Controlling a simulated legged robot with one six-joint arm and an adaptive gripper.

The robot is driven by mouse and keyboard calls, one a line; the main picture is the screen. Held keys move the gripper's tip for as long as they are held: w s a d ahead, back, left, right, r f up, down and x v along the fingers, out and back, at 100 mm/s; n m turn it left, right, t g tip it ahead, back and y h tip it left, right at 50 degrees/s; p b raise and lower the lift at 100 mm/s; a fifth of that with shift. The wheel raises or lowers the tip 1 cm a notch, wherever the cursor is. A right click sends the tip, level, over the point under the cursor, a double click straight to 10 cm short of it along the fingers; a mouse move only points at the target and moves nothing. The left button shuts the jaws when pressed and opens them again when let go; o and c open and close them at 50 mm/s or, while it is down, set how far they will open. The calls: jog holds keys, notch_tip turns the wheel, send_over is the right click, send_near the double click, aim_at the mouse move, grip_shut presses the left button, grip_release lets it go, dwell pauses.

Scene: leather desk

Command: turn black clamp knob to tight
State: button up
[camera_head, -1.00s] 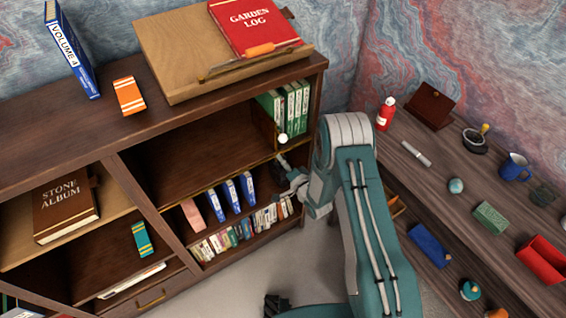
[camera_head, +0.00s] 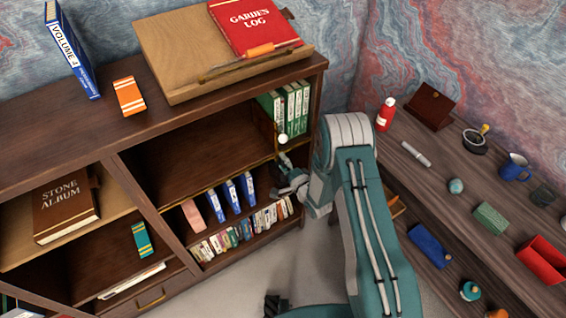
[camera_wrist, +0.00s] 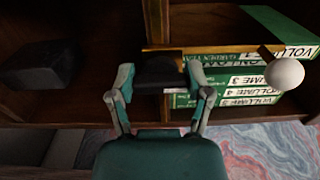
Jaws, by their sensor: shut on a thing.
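The black clamp knob (camera_wrist: 160,70) sits in the middle of the wrist view, at the edge of the shelf by a brass-coloured strip. My gripper (camera_wrist: 160,80) is shut on it, with one finger on each side. In the head view my gripper (camera_head: 287,166) is at the front edge of the middle shelf, below the green volumes. The knob is hard to make out there, and its marking for tight cannot be seen.
A white ball (camera_wrist: 284,74) on a lever is to the right of my gripper, near green volumes (camera_wrist: 240,88). A dark block (camera_wrist: 42,65) lies left. Blue books (camera_head: 230,196) stand below. A wooden desk (camera_head: 470,200) with several small objects is at the right.

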jog(key=shift+d+f, duration=0.1)
jog(key=shift+f, duration=0.1)
jog(key=o, duration=1.1)
jog(key=shift+o, duration=0.3)
jog(key=shift+r, duration=0.1)
jog(key=v, duration=1.1)
jog(key=shift+s+d, duration=0.25)
jog(key=shift+s, duration=0.05)
